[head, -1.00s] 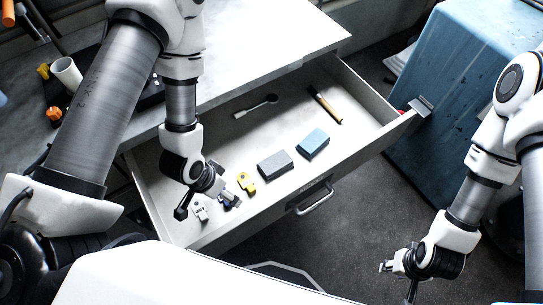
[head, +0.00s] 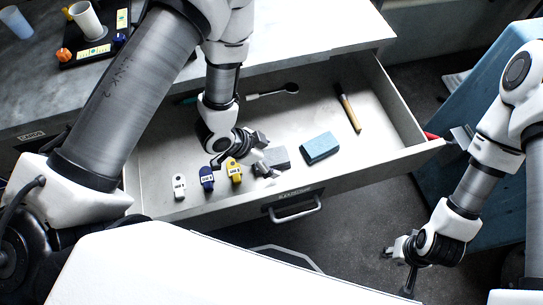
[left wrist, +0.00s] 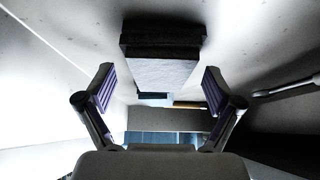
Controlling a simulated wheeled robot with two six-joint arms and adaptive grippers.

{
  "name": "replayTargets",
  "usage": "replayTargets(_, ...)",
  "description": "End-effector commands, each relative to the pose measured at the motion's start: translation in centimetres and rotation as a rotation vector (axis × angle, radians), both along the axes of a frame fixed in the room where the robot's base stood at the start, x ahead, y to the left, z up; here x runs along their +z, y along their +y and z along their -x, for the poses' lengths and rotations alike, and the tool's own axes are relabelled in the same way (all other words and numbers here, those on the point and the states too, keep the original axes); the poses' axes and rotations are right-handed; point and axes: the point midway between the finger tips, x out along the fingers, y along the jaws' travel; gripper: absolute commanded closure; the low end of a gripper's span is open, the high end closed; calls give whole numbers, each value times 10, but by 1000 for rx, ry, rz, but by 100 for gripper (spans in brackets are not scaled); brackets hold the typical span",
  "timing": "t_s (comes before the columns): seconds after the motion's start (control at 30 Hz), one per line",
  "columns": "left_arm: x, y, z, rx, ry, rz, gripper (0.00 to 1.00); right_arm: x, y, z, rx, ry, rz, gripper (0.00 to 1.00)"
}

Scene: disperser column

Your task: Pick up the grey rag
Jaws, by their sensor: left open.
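The grey rag (head: 279,157) looks like a neat grey block and lies in the open drawer, left of a blue block. My left gripper (head: 263,156) is at its left side and hides part of it. In the left wrist view the rag (left wrist: 163,73) shows ahead between the two spread fingers, with a dark side and a lighter face. The left gripper (left wrist: 158,90) is open, with nothing between its pads that I can see touching. My right gripper (head: 398,268) hangs open and empty outside the drawer, at the lower right.
The blue block (head: 320,148) is close to the rag's right. A brown-handled tool (head: 347,107) and a spoon (head: 290,88) lie further back. The drawer's front wall (head: 357,171) stands nearby.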

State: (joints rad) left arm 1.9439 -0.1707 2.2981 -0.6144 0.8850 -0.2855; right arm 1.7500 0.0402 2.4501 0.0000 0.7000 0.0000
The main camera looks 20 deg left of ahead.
Motion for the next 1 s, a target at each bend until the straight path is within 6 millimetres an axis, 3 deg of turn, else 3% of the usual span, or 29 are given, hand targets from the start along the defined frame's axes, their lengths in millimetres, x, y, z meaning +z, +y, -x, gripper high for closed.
replayTargets(0.17, -1, 0, 0, 2, 0, 0, 8, 0, 0, 0, 0, 0, 0, 60)
replayTargets(0.33, 0, 0, 0, 2, 0, 0, 67, 0, 0, 0, 0, 0, 0, 60)
replayTargets(0.77, 5, 0, 0, 1, 0, 0, 68, 0, 0, 0, 0, 0, 0, 60)
replayTargets(0.87, 17, 0, -1, 1, -1, -1, 68, 0, 0, 0, 0, 0, 0, 60)
replayTargets(1.0, 50, 0, -1, 1, -4, -1, 68, 2, 0, 0, 0, 0, 0, 60)
